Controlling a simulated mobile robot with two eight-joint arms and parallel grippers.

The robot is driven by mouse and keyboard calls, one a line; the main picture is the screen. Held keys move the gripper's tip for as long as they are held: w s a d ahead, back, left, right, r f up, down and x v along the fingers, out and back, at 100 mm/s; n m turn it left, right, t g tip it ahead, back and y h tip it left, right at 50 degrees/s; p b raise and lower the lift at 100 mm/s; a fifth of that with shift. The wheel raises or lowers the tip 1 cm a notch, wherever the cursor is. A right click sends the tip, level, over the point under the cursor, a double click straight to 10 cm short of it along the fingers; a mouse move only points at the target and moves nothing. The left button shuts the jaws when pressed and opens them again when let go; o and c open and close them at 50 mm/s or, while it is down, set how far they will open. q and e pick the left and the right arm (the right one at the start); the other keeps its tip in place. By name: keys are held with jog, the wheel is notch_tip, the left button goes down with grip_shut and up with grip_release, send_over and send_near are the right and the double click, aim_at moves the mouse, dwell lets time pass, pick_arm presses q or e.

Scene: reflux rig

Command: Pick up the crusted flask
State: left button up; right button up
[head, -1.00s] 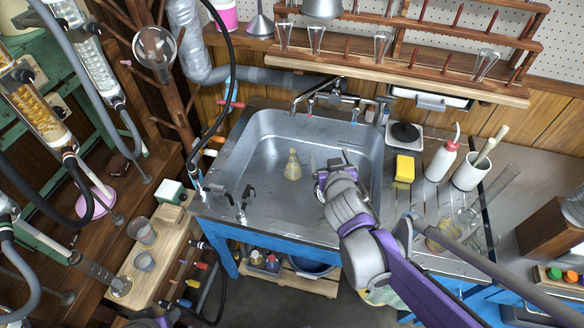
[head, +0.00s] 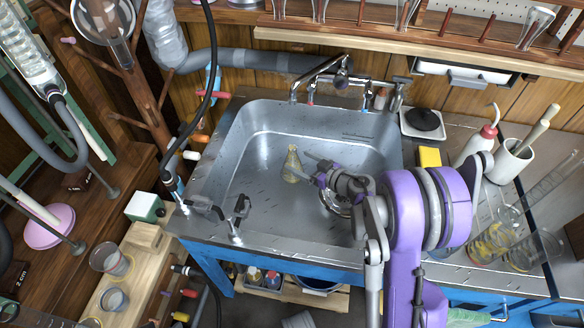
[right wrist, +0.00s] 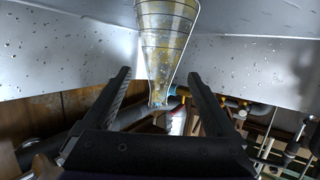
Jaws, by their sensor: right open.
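The crusted flask (head: 293,166), a small conical glass flask with a yellowish crust, stands in the steel sink (head: 250,200). My right gripper (head: 300,168) is low in the sink, at the flask's right side, open, with its fingers pointing left toward it. In the right wrist view the flask (right wrist: 166,45) appears upside down, its neck lying between the open fingers (right wrist: 160,78) in the picture. A gap shows on both sides of the neck; no contact is visible. My left gripper is not in view.
The sink walls surround the flask, and the tap (head: 325,72) rises behind it. A yellow sponge (head: 429,157), a wash bottle (head: 475,145) and glassware stand on the right counter. Most of the left sink floor is clear.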

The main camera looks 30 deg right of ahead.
jog(key=b+x, duration=0.1)
jog(key=x, duration=0.6)
jog(key=shift+w+a+f, duration=0.15)
jog(key=shift+f, duration=0.05)
grip_shut()
